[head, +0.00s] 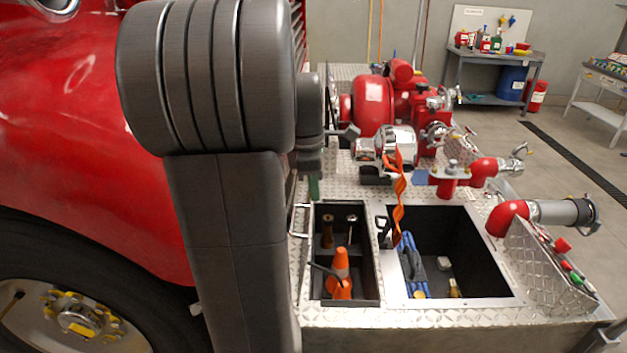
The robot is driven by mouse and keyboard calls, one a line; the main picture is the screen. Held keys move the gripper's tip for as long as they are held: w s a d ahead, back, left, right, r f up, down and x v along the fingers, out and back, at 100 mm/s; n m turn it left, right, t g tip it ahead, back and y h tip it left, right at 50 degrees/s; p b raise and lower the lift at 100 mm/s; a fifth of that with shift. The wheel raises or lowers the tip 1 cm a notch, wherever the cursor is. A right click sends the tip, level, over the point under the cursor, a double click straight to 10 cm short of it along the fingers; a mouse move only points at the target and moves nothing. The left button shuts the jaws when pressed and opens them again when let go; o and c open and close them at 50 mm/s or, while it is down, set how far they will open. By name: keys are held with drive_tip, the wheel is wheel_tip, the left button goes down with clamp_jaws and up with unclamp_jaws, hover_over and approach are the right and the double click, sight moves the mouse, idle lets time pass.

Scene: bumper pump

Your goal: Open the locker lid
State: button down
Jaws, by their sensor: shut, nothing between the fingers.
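The locker shows as two compartments in the diamond-plate deck, and both are uncovered. The left compartment (343,203) holds an orange cone (340,270) and a few tools. A pale bar handle (293,221) stands at its left edge. A thin strip beside it looks like the lid (307,255) seen nearly edge-on, raised on the left side; its face is hidden. My gripper (314,190) shows only in part, beside my large grey arm, over the back left corner of the left compartment. It is shut and empty. Whether it touches the lid cannot be told.
The right compartment (480,265) holds a blue tool (414,262) and small fittings. An orange strap (399,205) hangs over its left edge. The red pump (385,105) and pipes stand behind. The red truck body (90,150) is close on the left. Open floor lies right.

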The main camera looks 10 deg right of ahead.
wheel_tip(320, 180, up, 2)
drive_tip(key=shift+a+r, duration=0.1)
drive_tip(key=shift+r, duration=0.1)
wheel_tip(320, 180, down, 14)
drive_tip(key=shift+d+r, duration=0.2)
drive_tip(key=shift+d, duration=0.15)
idle(0.5)
drive_tip(key=shift+s, duration=0.1)
